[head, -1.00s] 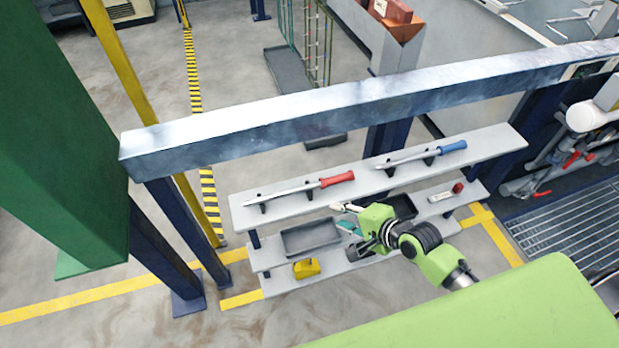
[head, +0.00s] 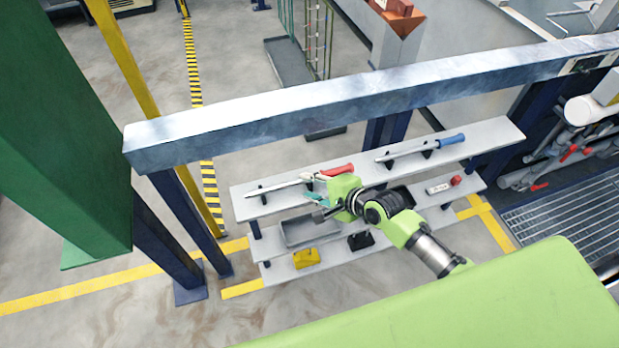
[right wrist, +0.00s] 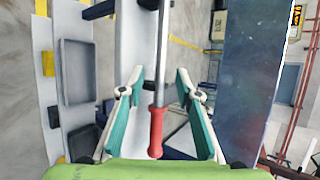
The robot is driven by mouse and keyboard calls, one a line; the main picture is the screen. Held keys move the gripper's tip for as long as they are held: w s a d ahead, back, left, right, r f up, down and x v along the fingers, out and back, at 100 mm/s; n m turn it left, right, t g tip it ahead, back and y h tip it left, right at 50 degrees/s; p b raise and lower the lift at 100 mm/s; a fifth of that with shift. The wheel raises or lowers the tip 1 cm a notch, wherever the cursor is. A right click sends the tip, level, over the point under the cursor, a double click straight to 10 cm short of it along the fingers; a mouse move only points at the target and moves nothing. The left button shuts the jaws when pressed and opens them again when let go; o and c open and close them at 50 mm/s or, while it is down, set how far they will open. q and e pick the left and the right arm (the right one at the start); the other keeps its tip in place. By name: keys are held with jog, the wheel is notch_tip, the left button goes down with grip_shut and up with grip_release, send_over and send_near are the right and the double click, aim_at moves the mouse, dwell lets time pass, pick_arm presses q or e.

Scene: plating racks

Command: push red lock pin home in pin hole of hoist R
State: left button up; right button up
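A long grey tool with a red handle (head: 338,170) rests on black brackets on the upper shelf; its handle (right wrist: 156,128) also shows in the right wrist view. My right gripper (head: 312,188) is by this tool's handle end. In the right wrist view the fingers (right wrist: 158,72) are spread, one on each side of the tool, and do not touch it. A small red piece (head: 455,181) sits on the right of a lower shelf. I cannot tell which red thing is the lock pin. Hoist R's pin hole cannot be made out. My left gripper is out of view.
A blue-handled tool (head: 450,140) lies right on the upper shelf (head: 490,133). A grey tray (head: 292,238), a yellow block (head: 306,258) and a black block (head: 360,241) stand lower. A steel beam (head: 250,122) crosses behind and above the shelves.

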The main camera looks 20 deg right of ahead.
aim_at(299, 183)
jog(key=shift+x, duration=2.35)
jog(key=shift+d, duration=0.1)
grip_shut()
jog(key=shift+w+r, duration=0.1)
jog(key=shift+r, duration=0.05)
